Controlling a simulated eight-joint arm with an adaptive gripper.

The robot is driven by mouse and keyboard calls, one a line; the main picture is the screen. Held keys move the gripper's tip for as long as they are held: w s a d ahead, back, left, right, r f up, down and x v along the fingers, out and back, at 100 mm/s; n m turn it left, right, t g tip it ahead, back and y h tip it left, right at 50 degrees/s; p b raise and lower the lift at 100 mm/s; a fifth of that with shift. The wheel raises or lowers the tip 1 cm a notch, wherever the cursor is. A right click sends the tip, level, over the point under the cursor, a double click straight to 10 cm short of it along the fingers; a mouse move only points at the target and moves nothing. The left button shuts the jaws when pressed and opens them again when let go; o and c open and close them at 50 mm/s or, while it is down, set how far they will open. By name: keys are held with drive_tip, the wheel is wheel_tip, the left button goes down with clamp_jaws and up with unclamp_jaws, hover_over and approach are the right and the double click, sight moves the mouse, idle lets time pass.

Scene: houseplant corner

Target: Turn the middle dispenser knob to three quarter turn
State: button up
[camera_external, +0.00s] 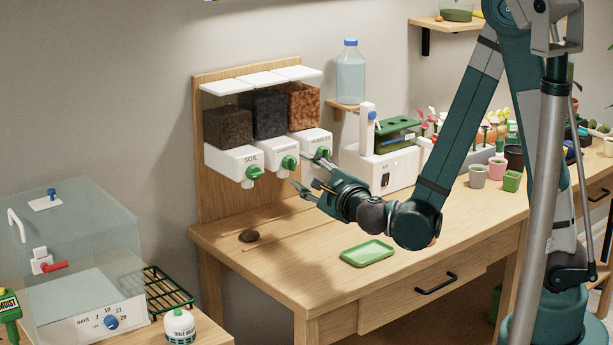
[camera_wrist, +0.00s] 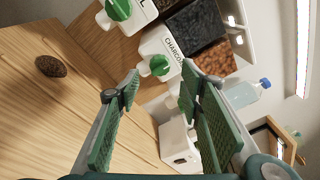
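The middle dispenser (camera_external: 281,148), holding dark charcoal, hangs on a wooden backboard between two others. Its green knob (camera_external: 289,162) is on the white front. In the wrist view the middle knob (camera_wrist: 159,65) is beside the CHARCOAL label, just beyond and between the fingertips. Its exact turn angle is hard to tell. My gripper (camera_external: 306,175) is open and empty in front of the dispensers, with its fingers spread. In the wrist view my gripper (camera_wrist: 160,80) shows both green-padded fingers apart, and neither appears to touch the knob.
The soil dispenser knob (camera_external: 252,173) is to the left. A brown lump (camera_external: 249,236) and a green tray (camera_external: 367,253) lie on the wooden table (camera_external: 300,245). A white machine (camera_external: 383,169) stands right of the dispensers.

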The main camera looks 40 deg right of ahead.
sight(294, 165)
drive_tip(key=shift+w+d+b, duration=0.2)
drive_tip(key=shift+w, duration=1.2)
drive_tip(key=shift+w+d+b, duration=0.15)
drive_tip(key=shift+w+d, duration=0.05)
drive_tip(key=shift+w, duration=1.2)
drive_tip(key=shift+c, duration=0.5)
drive_tip(key=c, duration=0.8)
